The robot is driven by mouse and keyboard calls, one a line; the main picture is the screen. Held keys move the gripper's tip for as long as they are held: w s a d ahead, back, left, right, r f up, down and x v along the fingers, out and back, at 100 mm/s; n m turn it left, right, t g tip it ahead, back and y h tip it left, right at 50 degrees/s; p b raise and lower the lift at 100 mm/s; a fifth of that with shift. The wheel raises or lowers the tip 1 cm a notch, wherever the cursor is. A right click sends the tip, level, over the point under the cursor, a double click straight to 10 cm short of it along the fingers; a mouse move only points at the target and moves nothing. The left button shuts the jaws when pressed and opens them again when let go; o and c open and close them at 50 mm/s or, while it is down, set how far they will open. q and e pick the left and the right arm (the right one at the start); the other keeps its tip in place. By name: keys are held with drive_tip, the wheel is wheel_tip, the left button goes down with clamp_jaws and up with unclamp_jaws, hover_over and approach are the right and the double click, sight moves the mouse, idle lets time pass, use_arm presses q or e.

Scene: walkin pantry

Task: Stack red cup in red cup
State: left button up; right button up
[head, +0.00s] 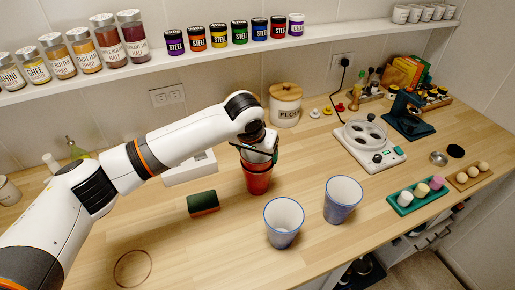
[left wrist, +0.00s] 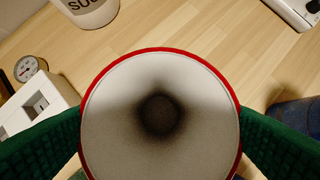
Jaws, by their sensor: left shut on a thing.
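My left gripper (head: 262,152) is over the middle of the counter, fingers pointing down. In the left wrist view its green fingers (left wrist: 160,138) are shut on a red cup (left wrist: 160,52), one on each side; I look down into its pale inside. In the head view the gripper hides much of the held cup. Red cup surface (head: 258,183) shows below the gripper, with a red rim line above it, so a second red cup seems to be directly under or around the held one. I cannot tell how far the held cup sits inside. My right gripper is not in view.
Two blue cups, a nearer one (head: 284,224) and a right one (head: 343,201), stand in front and to the right. A green and red block (head: 203,203) lies left. The front left counter is clear.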

use_arm(q)
drive_tip(key=o, duration=1.1)
drive_tip(key=shift+o, duration=0.2)
drive_tip(key=shift+r, duration=0.1)
drive_tip(key=b+v, duration=0.2)
drive_tip(key=v, duration=1.1)
drive_tip(key=shift+w, duration=0.15)
drive_tip(key=shift+r, duration=0.15)
